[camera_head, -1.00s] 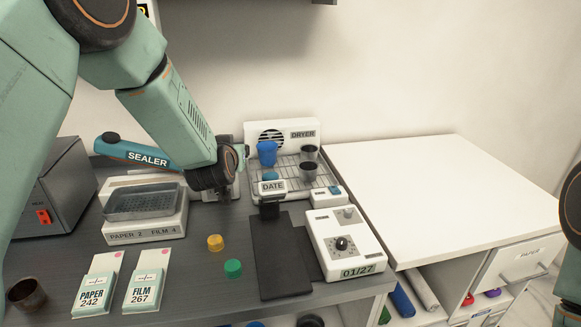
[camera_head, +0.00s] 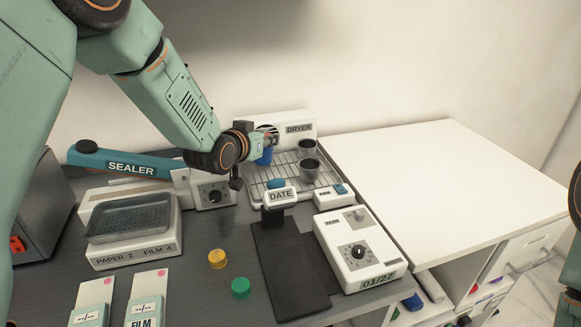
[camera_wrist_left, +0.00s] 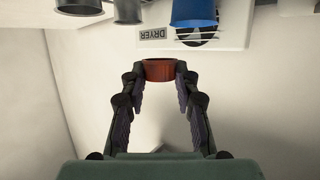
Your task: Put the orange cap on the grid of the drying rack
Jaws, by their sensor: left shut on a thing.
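My left gripper (camera_head: 268,139) is at the back left of the drying rack, by the dryer's front and near the blue cup. The cap is apart from the blue cup there. In the head view the cap is mostly hidden by the fingers. The drying rack's wire grid (camera_head: 286,167) lies in front of the dryer (camera_head: 301,122). My right gripper is not in view.
A blue cup (camera_head: 264,157) and two dark cups (camera_head: 310,170) (camera_head: 307,146) stand on the grid, with bare wires between them. The DATE stamp (camera_head: 281,196) stands in front. A yellow cap (camera_head: 217,259) and a green cap (camera_head: 240,288) lie on the counter. The sealer (camera_head: 130,165) is left.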

